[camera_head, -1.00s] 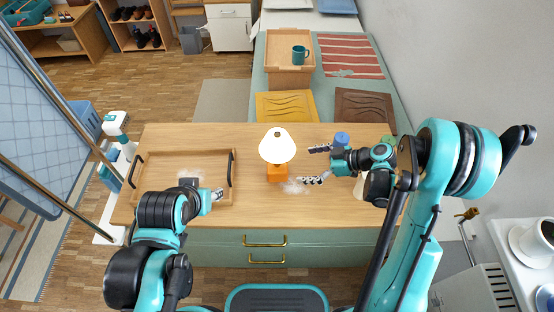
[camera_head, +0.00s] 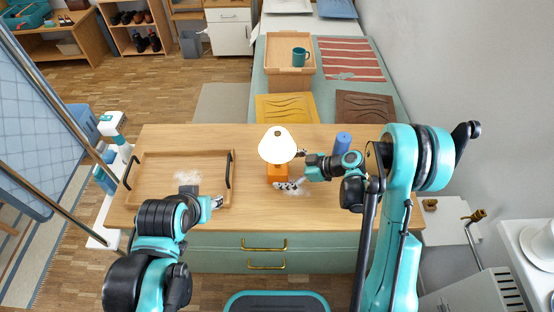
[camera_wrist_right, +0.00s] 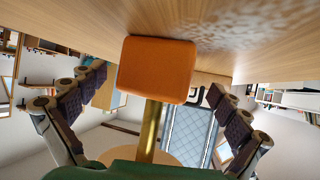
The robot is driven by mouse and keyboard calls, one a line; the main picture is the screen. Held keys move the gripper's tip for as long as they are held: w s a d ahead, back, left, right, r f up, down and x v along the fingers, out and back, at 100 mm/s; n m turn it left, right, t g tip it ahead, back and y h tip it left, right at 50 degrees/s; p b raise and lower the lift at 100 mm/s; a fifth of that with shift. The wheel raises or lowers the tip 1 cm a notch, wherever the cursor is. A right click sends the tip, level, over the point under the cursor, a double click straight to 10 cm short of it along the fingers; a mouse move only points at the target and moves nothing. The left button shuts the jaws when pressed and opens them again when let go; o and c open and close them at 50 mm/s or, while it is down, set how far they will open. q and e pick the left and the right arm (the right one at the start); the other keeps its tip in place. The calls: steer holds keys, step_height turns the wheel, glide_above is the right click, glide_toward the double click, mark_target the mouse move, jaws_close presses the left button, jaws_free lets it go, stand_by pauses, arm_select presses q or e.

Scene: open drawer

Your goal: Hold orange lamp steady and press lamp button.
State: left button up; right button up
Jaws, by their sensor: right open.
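The lamp has an orange block base (camera_head: 277,173) and a white shade (camera_head: 277,145), and it stands upright on the wooden table. My right gripper (camera_head: 294,170) is open at the lamp's right side, its fingertips reaching toward the base. In the right wrist view the orange base (camera_wrist_right: 156,70) and brass stem (camera_wrist_right: 150,132) show between the two spread fingers, with gaps on both sides. I cannot make out a button. My left gripper (camera_head: 218,202) is over the front right corner of the wooden tray; its fingers are too small to read.
The wooden tray (camera_head: 150,158) with black handles fills the table's left side. A blue cylinder (camera_head: 342,141) stands behind my right gripper. Yellow (camera_head: 287,108) and brown (camera_head: 365,108) boards lie beyond the table's far edge. Table space (camera_head: 310,134) behind the lamp is clear.

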arm_select(q)
steer(key=shift+f, duration=0.25)
arm_select(e)
steer(key=shift+w+a+f, duration=0.1)
steer(key=shift+a+f, duration=0.1)
steer(key=shift+a, duration=0.15)
steer(key=c, duration=1.2)
arm_select(q)
steer(key=shift+c, duration=0.3)
jaws_close()
